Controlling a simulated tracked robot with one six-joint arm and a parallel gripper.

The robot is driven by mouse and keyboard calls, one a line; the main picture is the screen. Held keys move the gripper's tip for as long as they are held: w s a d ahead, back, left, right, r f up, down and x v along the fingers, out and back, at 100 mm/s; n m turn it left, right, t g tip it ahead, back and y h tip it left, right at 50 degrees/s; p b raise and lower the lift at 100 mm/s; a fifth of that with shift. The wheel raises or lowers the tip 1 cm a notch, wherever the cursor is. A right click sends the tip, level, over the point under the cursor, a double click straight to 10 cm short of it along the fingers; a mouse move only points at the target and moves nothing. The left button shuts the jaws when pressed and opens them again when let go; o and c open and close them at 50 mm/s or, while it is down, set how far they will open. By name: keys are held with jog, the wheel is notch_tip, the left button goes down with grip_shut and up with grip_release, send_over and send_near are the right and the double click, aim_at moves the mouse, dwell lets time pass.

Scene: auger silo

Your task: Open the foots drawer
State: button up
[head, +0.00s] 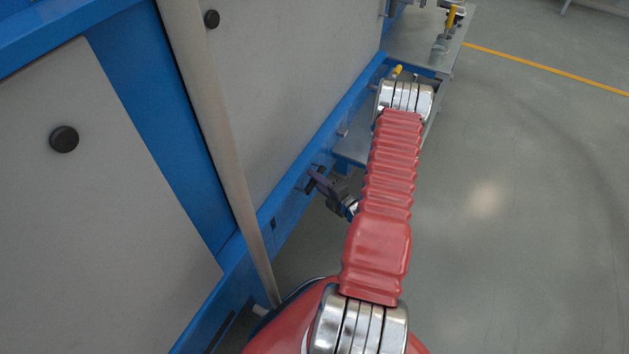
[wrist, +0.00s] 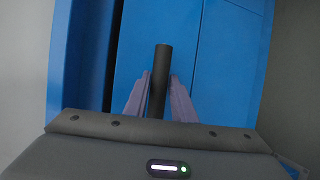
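In the wrist view, a blue front panel (wrist: 183,40) faces me, with an upright black bar handle (wrist: 162,62) on it. I take this to be the foots drawer; no label shows. My gripper (wrist: 161,85) has its two purple fingers on either side of the bar, close against it with almost no gap. The top of the bar sticks out past the fingertips. In the head view, my gripper (head: 315,184) is low beside the blue frame of the machine; the handle itself is hard to make out there.
A dark gap (wrist: 115,55) runs left of the panel. Grey panels (head: 290,80) with black knobs (head: 64,139) and a slanting pipe (head: 215,125) are on the left. A grey bench (head: 425,45) stands ahead. Open floor (head: 510,220) lies to the right.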

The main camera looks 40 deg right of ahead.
grip_shut()
